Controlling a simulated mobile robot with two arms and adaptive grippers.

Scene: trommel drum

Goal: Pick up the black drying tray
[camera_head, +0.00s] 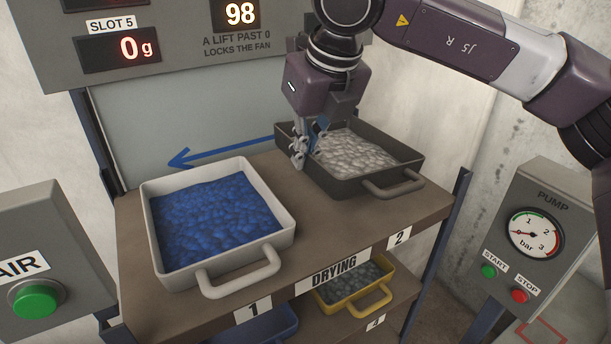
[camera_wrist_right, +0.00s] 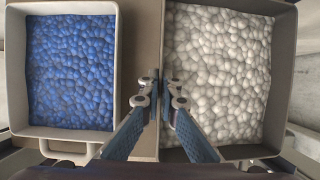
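The black drying tray (camera_head: 343,187), full of pale grey pebbles, sits level on the top shelf at slot 2, handle toward the front. It fills the right side of the wrist view (camera_wrist_right: 284,75). My right gripper (camera_head: 309,150) points down at the tray's left wall. In the right wrist view its fingertips (camera_wrist_right: 162,99) are close together, one on each side of that wall, and appear closed on it. The exact contact is hard to see. My left gripper is not in view.
A white tray (camera_head: 151,222) of blue pebbles stands at slot 1, left of the black tray with a narrow strip of shelf between. A yellow tray (camera_head: 358,297) and a blue tray (camera_head: 262,325) sit below. A pump panel (camera_head: 541,250) stands right; an AIR button box (camera_head: 38,260) left.

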